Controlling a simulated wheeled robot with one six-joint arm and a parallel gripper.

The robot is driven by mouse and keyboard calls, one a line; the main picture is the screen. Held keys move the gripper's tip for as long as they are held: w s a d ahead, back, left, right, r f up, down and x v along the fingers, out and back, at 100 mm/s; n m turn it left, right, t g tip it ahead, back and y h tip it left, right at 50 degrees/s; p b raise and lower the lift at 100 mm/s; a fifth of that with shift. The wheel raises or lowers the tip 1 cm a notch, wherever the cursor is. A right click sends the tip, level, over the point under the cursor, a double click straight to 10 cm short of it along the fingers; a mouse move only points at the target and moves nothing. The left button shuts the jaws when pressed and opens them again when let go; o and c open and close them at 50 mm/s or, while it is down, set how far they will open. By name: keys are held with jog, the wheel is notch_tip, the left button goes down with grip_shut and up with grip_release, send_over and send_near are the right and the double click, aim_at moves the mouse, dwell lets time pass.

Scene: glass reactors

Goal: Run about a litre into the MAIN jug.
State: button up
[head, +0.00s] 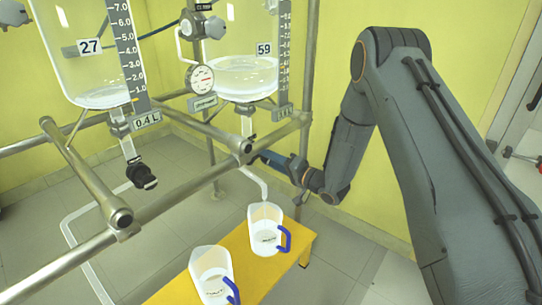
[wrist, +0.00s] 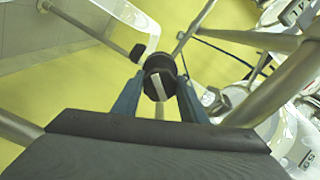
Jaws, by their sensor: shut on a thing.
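A glass reactor marked 59 (head: 245,78) holds clear liquid in its lower part. Its outlet has a white spout (head: 257,180) pointing down over a clear jug with a blue handle (head: 265,218). A second clear jug with a blue handle (head: 211,266) stands nearer on the bench. Both jugs carry small labels that I cannot read; how much liquid they hold is unclear. My gripper (head: 268,157) is at the outlet of reactor 59. In the wrist view its blue fingers are shut on a black valve knob (wrist: 159,84) with a pale bar across its face.
Both jugs stand on a yellow bench (head: 258,265). Reactor 27 (head: 88,70) hangs at left, with a black outlet valve (head: 142,176) and a 0.4 L plate (head: 147,119). Metal frame tubes (head: 165,200) cross in front of the reactors. The yellow wall is behind.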

jog(key=m+p, duration=0.1)
jog(key=m, duration=0.1)
jog(key=m+p, duration=0.1)
jog(key=m, duration=0.1)
jog(key=shift+a+r, duration=0.15)
jog(key=shift+a, duration=0.05)
jog(key=shift+m+p, duration=0.65)
jog(key=shift+m, duration=2.05)
jog(key=o, duration=1.1)
jog(key=shift+a, duration=0.1)
jog(key=shift+c, duration=0.2)
jog(key=shift+d, duration=0.2)
jog(key=v, duration=0.7)
jog(key=shift+s+d+p, duration=0.25)
jog(key=shift+d+p, duration=0.05)
jog(key=shift+d, duration=0.05)
